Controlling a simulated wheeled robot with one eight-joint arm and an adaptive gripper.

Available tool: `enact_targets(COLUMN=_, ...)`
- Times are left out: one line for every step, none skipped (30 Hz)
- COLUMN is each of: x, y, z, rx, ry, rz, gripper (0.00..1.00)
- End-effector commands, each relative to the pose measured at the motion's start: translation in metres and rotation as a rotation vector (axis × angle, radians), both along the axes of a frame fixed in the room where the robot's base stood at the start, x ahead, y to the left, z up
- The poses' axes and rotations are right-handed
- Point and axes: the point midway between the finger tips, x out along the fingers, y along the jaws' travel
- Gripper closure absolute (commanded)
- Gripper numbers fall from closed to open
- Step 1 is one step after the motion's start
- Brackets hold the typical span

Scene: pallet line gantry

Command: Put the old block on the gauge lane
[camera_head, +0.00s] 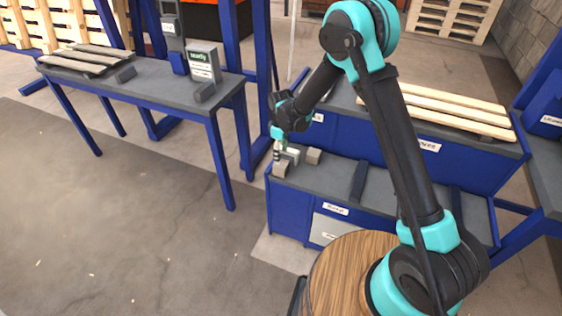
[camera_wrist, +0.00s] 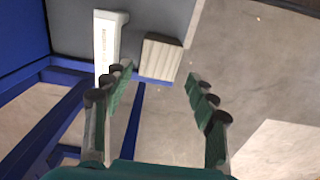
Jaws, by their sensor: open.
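A weathered grey-beige block (camera_head: 280,169) sits at the left front corner of the low blue bench (camera_head: 400,205). It also shows in the wrist view (camera_wrist: 161,57), beside the bench edge. A second similar block (camera_head: 313,156) sits farther back. The frames do not show which one is called old. My gripper (camera_head: 279,152) is open and empty above the corner block. In the wrist view its fingers (camera_wrist: 158,78) are spread either side of that block's near end, apart from it. The labels are too small to read, so I cannot tell which lane is the gauge lane.
Dark dividers (camera_head: 358,181) cross the bench top. A raised blue bench with planks (camera_head: 440,108) stands behind. A blue table (camera_head: 160,90) with dark blocks stands left. Floor between is clear.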

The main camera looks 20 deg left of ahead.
Motion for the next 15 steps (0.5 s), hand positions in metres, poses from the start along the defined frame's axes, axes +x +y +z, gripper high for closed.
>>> enact_targets(x=0.0, y=0.0, z=0.011, rx=0.0, ry=0.0, rz=0.0, gripper=0.42)
enact_targets(x=0.0, y=0.0, z=0.016, rx=0.0, ry=0.0, rz=0.0, gripper=0.42)
enact_targets(x=0.0, y=0.0, z=0.023, rx=0.0, ry=0.0, rz=0.0, gripper=0.42)
enact_targets(x=0.0, y=0.0, z=0.028, rx=0.0, ry=0.0, rz=0.0, gripper=0.42)
enact_targets(x=0.0, y=0.0, z=0.032, rx=0.0, ry=0.0, rz=0.0, gripper=0.42)
enact_targets(x=0.0, y=0.0, z=0.037, rx=0.0, ry=0.0, rz=0.0, gripper=0.42)
enact_targets(x=0.0, y=0.0, z=0.041, rx=0.0, ry=0.0, rz=0.0, gripper=0.42)
enact_targets(x=0.0, y=0.0, z=0.043, rx=0.0, ry=0.0, rz=0.0, gripper=0.42)
enact_targets(x=0.0, y=0.0, z=0.046, rx=0.0, ry=0.0, rz=0.0, gripper=0.42)
enact_targets(x=0.0, y=0.0, z=0.048, rx=0.0, ry=0.0, rz=0.0, gripper=0.42)
enact_targets(x=0.0, y=0.0, z=0.05, rx=0.0, ry=0.0, rz=0.0, gripper=0.42)
enact_targets(x=0.0, y=0.0, z=0.051, rx=0.0, ry=0.0, rz=0.0, gripper=0.42)
enact_targets(x=0.0, y=0.0, z=0.052, rx=0.0, ry=0.0, rz=0.0, gripper=0.42)
enact_targets(x=0.0, y=0.0, z=0.052, rx=0.0, ry=0.0, rz=0.0, gripper=0.42)
enact_targets(x=0.0, y=0.0, z=0.053, rx=0.0, ry=0.0, rz=0.0, gripper=0.42)
